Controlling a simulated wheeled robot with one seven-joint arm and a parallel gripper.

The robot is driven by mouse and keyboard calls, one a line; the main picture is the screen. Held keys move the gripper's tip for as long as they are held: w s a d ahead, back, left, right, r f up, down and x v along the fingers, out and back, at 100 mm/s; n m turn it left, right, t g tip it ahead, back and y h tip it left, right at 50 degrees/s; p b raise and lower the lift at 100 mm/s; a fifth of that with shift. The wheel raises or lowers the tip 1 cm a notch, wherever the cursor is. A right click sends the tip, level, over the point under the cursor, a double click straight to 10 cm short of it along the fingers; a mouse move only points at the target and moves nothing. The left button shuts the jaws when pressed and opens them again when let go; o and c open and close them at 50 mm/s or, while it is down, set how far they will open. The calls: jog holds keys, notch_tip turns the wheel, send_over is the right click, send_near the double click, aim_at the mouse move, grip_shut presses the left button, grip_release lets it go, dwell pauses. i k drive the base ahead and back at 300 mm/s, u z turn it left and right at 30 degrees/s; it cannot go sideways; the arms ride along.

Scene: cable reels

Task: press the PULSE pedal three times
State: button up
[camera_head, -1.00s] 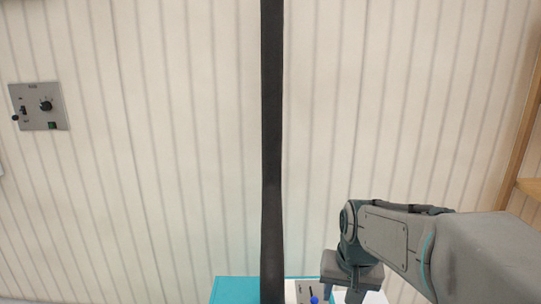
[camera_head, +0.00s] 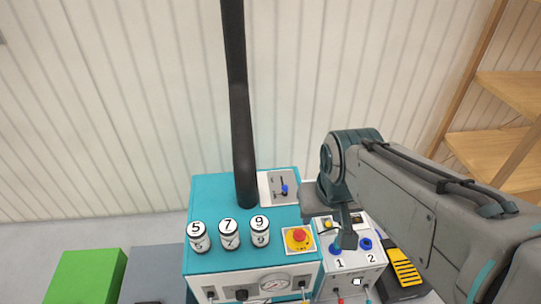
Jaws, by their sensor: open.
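I see no pedal that I can read as PULSE. A yellow and black ribbed thing (camera_head: 404,267), perhaps a pedal, shows at the right of the grey control box (camera_head: 352,262); I can make out no label on it. My gripper (camera_head: 342,228) points down over the grey box, in front of its top. It is open with nothing seen in it. One finger shows clearly; the other is hard to make out. My gripper hides part of the box top.
A teal machine (camera_head: 215,262) carries several numbered white canisters (camera_head: 229,234), a red button on a yellow plate (camera_head: 299,239) and a lever plate (camera_head: 281,187). Blue knobs (camera_head: 366,244) sit on the grey box. A green block (camera_head: 88,277) is at left, wooden shelves (camera_head: 480,150) at right.

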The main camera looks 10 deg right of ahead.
aim_at(407, 275)
jog(key=k, duration=1)
jog(key=u, duration=1)
jog(key=i, duration=0.8)
jog(key=z, duration=2.75)
jog(key=i, duration=0.5)
jog(key=u, duration=0.05)
